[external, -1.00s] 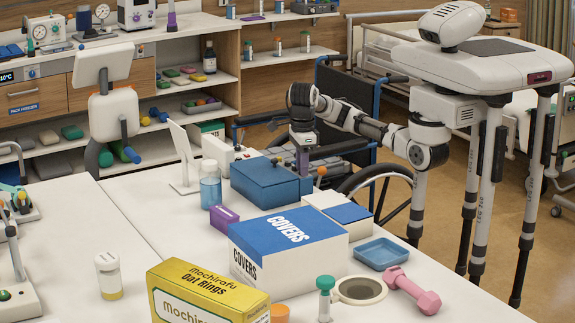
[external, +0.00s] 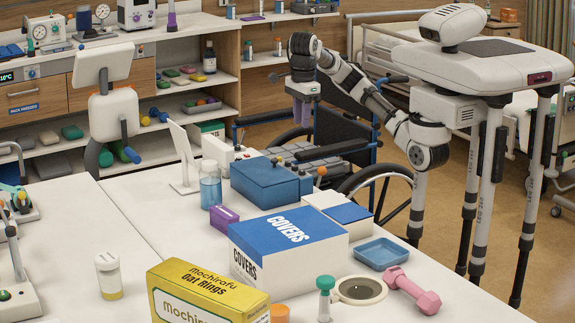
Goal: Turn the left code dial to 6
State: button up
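The left code dial cannot be made out in this view. A blue box (external: 265,190) with a lid stands on the white table; its far side, facing my arm, is hidden. Small knob-like parts (external: 276,160) show at its far top edge, too small to read. My gripper (external: 302,122) points down, raised in the air above and beyond the blue box, clear of it. Nothing shows held in it, but its fingers are too small to tell whether they are open or shut.
Near the blue box on the table (external: 140,205) stand a bottle (external: 210,188), a purple block (external: 224,217), a white-and-blue COVERS box (external: 300,262) and a smaller white-and-blue box (external: 347,214). A wheelchair (external: 345,150) stands behind. The air around my gripper is free.

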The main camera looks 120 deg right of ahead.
jog(key=w+a+r+m+t, duration=0.1)
jog(key=w+a+r+t, duration=0.2)
jog(key=w+a, duration=0.4)
jog(key=w+a+r+m+t+y, duration=0.1)
jog(key=w+a+r+t, duration=0.2)
jog(key=w+a, duration=0.5)
jog(key=shift+w+a+r+t+y, duration=0.25)
jog(key=shift+a+r+t+y, duration=0.1)
jog(key=shift+a+t, duration=0.25)
